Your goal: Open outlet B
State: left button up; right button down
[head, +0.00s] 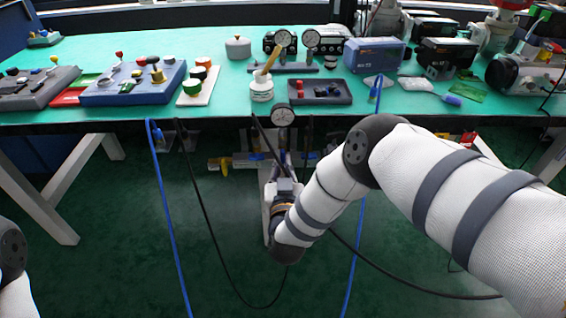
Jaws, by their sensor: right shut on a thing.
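A valve assembly (240,160) sits low under the front edge of the bench, with a round gauge (283,115) above it. A yellow fitting (218,163) shows at its left end. My right gripper (284,163) reaches down in front of the assembly, below the gauge. It is shut on a part there, which my wrist and fingers mostly hide. I cannot read any label, so I cannot tell which part is outlet B. My left gripper is out of view; only a piece of my left arm shows at the lower left edge.
The green bench (150,55) carries blue and grey control boxes, a dark tray (320,91), a white jar (261,88) and several instruments. Blue hoses (168,205) and black cables (210,230) hang in front, near my right arm. A white trestle leg (45,205) stands left.

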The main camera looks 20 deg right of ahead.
dwell(0.3)
jog(key=c, duration=1.7)
grip_release()
jog(key=v, duration=1.2)
jog(key=shift+s, duration=0.1)
